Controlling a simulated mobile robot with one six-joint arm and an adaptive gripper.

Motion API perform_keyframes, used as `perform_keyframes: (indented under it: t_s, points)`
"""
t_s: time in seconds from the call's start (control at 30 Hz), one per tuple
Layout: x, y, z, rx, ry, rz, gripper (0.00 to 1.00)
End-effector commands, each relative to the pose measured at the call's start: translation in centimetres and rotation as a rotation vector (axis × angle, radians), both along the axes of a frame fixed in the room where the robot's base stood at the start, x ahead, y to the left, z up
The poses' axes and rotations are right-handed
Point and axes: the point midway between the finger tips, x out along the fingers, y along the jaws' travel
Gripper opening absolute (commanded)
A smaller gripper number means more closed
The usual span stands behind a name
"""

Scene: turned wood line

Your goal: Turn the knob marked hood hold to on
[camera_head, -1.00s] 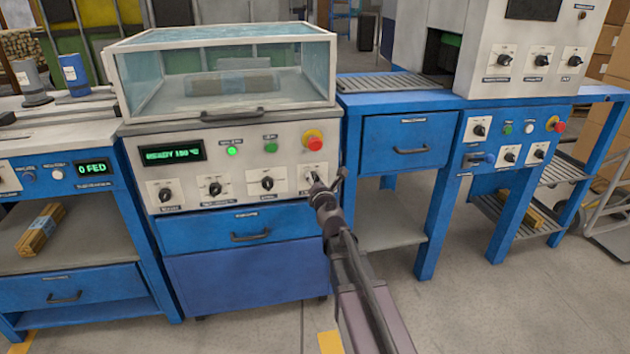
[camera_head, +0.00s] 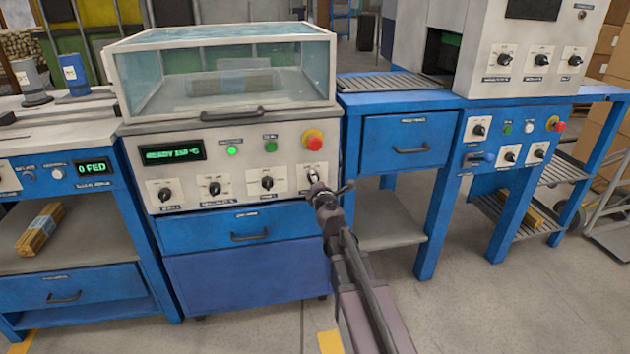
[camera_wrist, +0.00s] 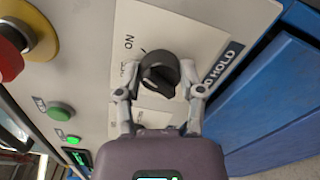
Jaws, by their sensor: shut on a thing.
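The black hood hold knob (camera_wrist: 160,73) sits on a pale plate (camera_wrist: 190,30) in the wrist view. Part of its label, ending in "HOLD", shows on the plate's dark strip, and an "ON" mark shows on the other side. My gripper (camera_wrist: 160,88) is shut on the knob, one finger on each side. In the head view my gripper (camera_head: 318,186) is at the rightmost knob plate of the machine's front panel and hides most of that knob. The exact pointer setting is hard to read.
A red emergency button (camera_head: 313,140) on a yellow ring sits just above the knob. Green buttons (camera_head: 270,146) and a lit display (camera_head: 172,153) are to its left. More knobs (camera_head: 267,183) line the panel. A glass hood (camera_head: 225,75) covers the top, closed.

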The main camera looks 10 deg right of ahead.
Motion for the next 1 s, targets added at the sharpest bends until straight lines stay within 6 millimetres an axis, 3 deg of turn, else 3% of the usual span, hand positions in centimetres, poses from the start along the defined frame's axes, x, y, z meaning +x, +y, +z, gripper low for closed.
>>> perform_keyframes:
  t_s: [0.27,0.3,0.4,0.8,1.0]
  points:
    - [0.1,0.0,0.0,0.004,0.0,0.0,0.02]
    - [0.1,0.0,0.0,0.003,0.0,0.0,0.59]
    - [0.1,0.0,0.0,0.003,0.0,0.0,0.84]
    - [-0.1,0.0,0.0,0.001,0.0,0.0,0.84]
    - [-1.1,0.0,0.0,0.001,0.0,0.0,0.84]
